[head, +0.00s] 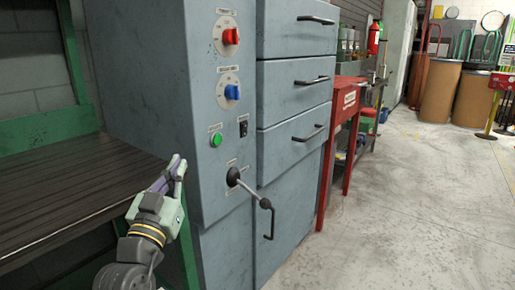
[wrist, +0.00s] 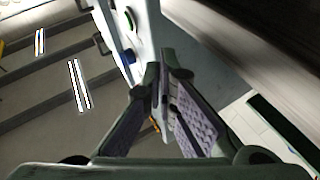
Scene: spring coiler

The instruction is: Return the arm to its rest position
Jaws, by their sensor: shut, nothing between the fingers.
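My gripper (head: 179,165) is in front of the grey machine cabinet (head: 180,100), at the left, beside the dark slatted bench. It points up and is empty. In the wrist view its two fingers (wrist: 160,92) come together at the tips, with nothing between them. The cabinet's panel has a red knob (head: 231,36), a blue knob (head: 232,92), a green button (head: 215,140), a black switch (head: 243,129) and a lever with a black ball (head: 233,177). The gripper is to the left of the lever and apart from it.
The dark slatted bench (head: 70,190) with a green frame (head: 50,130) is close on the left. Grey drawers (head: 295,80) with handles are right of the panel. A red stand (head: 342,105) is beyond them. The floor (head: 400,210) at the right is clear.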

